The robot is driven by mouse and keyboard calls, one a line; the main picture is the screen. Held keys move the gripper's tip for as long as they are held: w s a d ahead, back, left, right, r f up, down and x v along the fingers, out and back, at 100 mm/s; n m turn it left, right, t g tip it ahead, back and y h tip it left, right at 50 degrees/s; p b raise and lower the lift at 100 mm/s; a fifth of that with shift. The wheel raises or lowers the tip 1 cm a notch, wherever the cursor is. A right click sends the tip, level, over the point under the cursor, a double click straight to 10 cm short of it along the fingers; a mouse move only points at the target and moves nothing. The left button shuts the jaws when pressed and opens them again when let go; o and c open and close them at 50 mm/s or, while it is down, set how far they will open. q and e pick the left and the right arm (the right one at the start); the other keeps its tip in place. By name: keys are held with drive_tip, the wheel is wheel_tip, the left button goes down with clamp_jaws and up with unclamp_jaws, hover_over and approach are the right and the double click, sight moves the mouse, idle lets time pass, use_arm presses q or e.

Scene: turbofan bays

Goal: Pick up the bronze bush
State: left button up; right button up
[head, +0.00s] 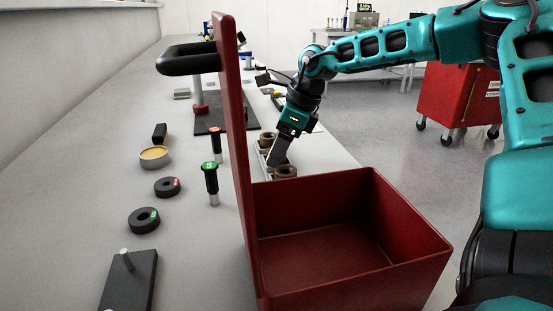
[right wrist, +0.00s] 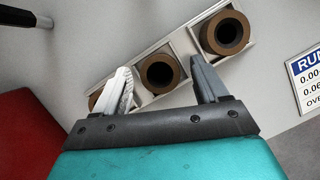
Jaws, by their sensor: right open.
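Several brown, bronze-coloured bushes stand in a row in a narrow pale tray (right wrist: 186,46). In the right wrist view the middle bush (right wrist: 160,73) lies between my open fingers, with gaps on both sides. Another bush (right wrist: 225,32) sits in the upper right compartment, and a third is partly hidden behind the left finger. My right gripper (right wrist: 161,70) is open and empty, pointing down over the tray. In the head view the right gripper (head: 276,160) is above the tray, between a far bush (head: 267,139) and a near bush (head: 285,172). My left gripper is out of view.
A red open box (head: 330,245) with a tall wall and black handle stands close in front of the tray. A red cart (head: 458,100) stands beyond.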

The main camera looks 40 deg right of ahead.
drive_tip(key=shift+r, duration=0.1)
drive_tip(key=c, duration=1.3)
drive_tip(key=shift+c, duration=0.2)
